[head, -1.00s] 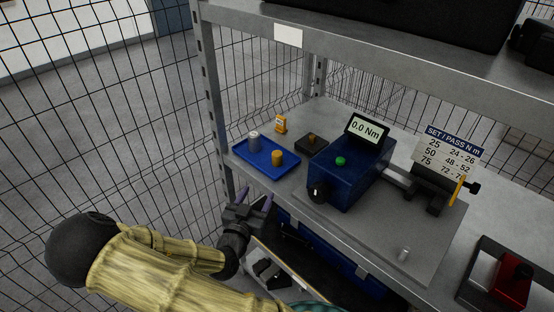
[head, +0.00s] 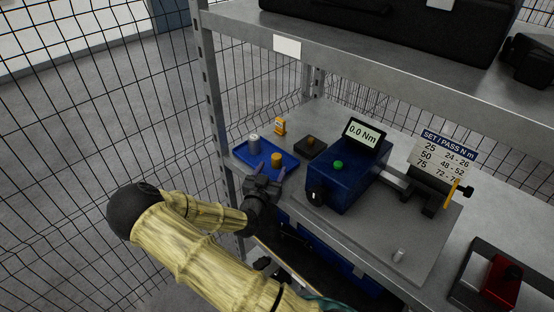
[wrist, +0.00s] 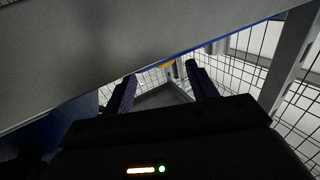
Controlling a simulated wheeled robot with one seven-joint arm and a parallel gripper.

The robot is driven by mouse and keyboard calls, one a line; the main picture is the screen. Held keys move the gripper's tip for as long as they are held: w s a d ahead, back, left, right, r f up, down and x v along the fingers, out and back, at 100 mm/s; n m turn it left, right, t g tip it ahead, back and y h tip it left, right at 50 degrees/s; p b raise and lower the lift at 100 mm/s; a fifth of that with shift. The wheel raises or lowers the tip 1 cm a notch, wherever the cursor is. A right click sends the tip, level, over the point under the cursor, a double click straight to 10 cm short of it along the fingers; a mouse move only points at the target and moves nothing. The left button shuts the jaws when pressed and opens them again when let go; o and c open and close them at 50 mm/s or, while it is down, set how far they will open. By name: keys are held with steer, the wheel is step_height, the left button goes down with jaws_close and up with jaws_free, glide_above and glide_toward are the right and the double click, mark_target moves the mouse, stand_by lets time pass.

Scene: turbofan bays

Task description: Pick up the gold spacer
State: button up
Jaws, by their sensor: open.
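The gold spacer (head: 276,160) is a short gold cylinder standing upright in the blue tray (head: 246,155) on the shelf. A silver cylinder (head: 254,143) stands in the same tray, to its left. My gripper (head: 270,175) is open and empty at the tray's front edge, just in front of and below the gold spacer in the head view. In the wrist view the two purple fingers (wrist: 160,90) are apart. A sliver of gold (wrist: 168,65) shows between them, above the tips, mostly hidden by the shelf edge.
The grey shelf edge (wrist: 110,50) cuts close across the wrist view. A blue torque tester (head: 345,180) stands right of the tray. A shelf upright (head: 211,90) stands at the left.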

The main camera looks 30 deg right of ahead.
mark_target(275, 159)
steer(key=shift+w+d+r, duration=0.1)
steer(key=shift+w+r, duration=0.05)
steer(key=shift+w, duration=0.1)
steer(key=p+x, duration=0.2)
steer(key=x, duration=0.2)
steer(key=shift+w+d+r, duration=0.1)
steer(key=shift+w+d, duration=0.05)
steer(key=shift+w, duration=0.2)
steer(key=shift+c, duration=0.2)
steer(key=c, duration=1.2)
steer(key=shift+o, duration=0.2)
steer(key=shift+r, duration=0.15)
step_height(275, 159, up, 10)
steer(key=shift+f+b, duration=0.15)
steer(key=shift+b, duration=0.6)
